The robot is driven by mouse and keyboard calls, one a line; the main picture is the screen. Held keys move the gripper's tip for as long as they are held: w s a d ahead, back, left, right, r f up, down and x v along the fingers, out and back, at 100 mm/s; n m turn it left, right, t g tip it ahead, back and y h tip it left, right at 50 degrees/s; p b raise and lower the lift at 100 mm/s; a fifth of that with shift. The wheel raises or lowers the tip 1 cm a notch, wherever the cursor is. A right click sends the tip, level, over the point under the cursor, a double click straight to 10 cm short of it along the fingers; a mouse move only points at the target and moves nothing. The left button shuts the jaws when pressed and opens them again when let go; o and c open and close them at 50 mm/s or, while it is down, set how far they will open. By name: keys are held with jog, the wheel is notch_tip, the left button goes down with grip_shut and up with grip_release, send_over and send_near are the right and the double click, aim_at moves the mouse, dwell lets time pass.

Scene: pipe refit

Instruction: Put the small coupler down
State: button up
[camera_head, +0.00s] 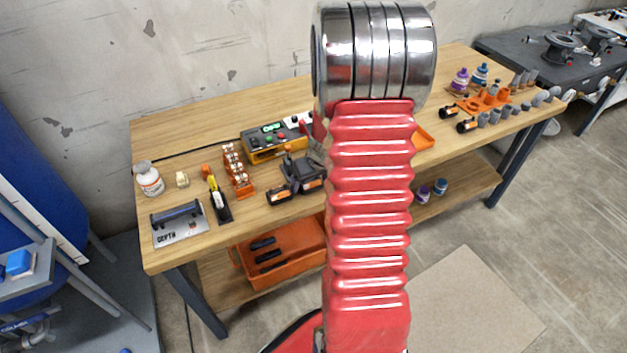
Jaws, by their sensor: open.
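My red ribbed arm with its chrome joint rises through the middle of the head view and hides the centre of the workbench (215,103). I cannot make out my gripper; its fingers do not show clearly behind the arm. Several grey pipe fittings (495,117) stand in a row at the bench's right front edge, and more sit around an orange holder (483,104) behind them. I cannot tell which piece, if any, is the small coupler.
On the bench's left are a white bottle (148,179), a depth gauge plate (181,226), a yellow-black tool (217,200), an orange rack of fittings (238,170), a device with a display (275,138) and a black tool (301,174). The back left wood is bare.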

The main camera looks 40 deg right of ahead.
jog(key=v, duration=1.2)
jog(key=shift+r, duration=0.1)
dwell(0.7)
jog(key=a+r+n, duration=0.1)
jog(key=a+r, duration=0.4)
jog(key=a, duration=0.3)
jog(key=a+r+n, duration=0.1)
jog(key=a+r, duration=0.3)
jog(key=a, duration=0.4)
jog(key=s+a+r, duration=0.2)
jog(key=s+a, duration=0.4)
jog(key=s+a+r+n+t+y, duration=0.1)
jog(key=s+a+r, duration=0.2)
jog(key=s+a, duration=0.3)
jog(key=shift+a+r, duration=0.35)
jog(key=shift+a, duration=0.4)
